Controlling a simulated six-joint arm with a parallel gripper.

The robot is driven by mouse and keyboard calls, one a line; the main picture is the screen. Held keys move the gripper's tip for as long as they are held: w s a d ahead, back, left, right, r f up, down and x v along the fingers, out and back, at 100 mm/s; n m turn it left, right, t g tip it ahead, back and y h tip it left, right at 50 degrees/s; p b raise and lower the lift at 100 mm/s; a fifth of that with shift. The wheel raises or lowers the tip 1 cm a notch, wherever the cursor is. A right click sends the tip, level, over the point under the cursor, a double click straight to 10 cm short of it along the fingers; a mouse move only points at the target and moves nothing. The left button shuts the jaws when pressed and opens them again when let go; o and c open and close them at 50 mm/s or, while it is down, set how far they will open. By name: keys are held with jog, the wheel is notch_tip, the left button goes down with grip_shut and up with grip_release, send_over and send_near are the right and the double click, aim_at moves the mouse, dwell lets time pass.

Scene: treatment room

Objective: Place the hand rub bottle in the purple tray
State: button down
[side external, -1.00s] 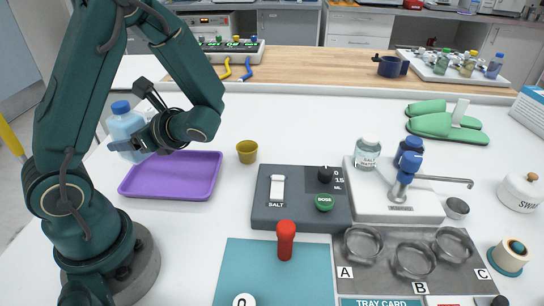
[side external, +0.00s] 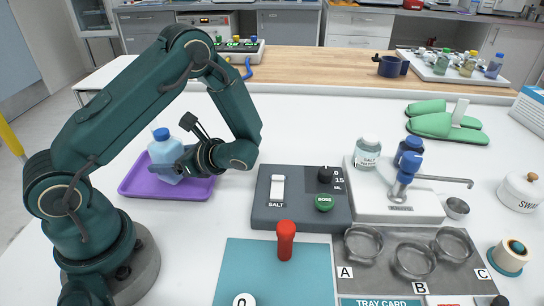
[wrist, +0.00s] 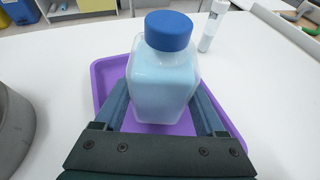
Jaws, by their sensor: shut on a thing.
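The hand rub bottle (side external: 163,158) is a pale blue, clear-walled bottle with a blue cap. It is upright over the purple tray (side external: 132,186) at the left of the table. My gripper (side external: 178,164) is shut on the bottle from the right side. In the wrist view the bottle (wrist: 165,80) stands between my two fingers (wrist: 165,108), with the purple tray (wrist: 104,75) around and under it. The bottle's base looks at or very near the tray floor; I cannot tell if it touches.
A dosing box (side external: 300,212) with a white switch and green button stands right of the tray. A red-handled thing (side external: 286,238) stands near the teal mat (side external: 262,265). In the wrist view a white tube (wrist: 213,28) stands beyond the tray.

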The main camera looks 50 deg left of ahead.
grip_release()
jog(key=shift+f, duration=0.1)
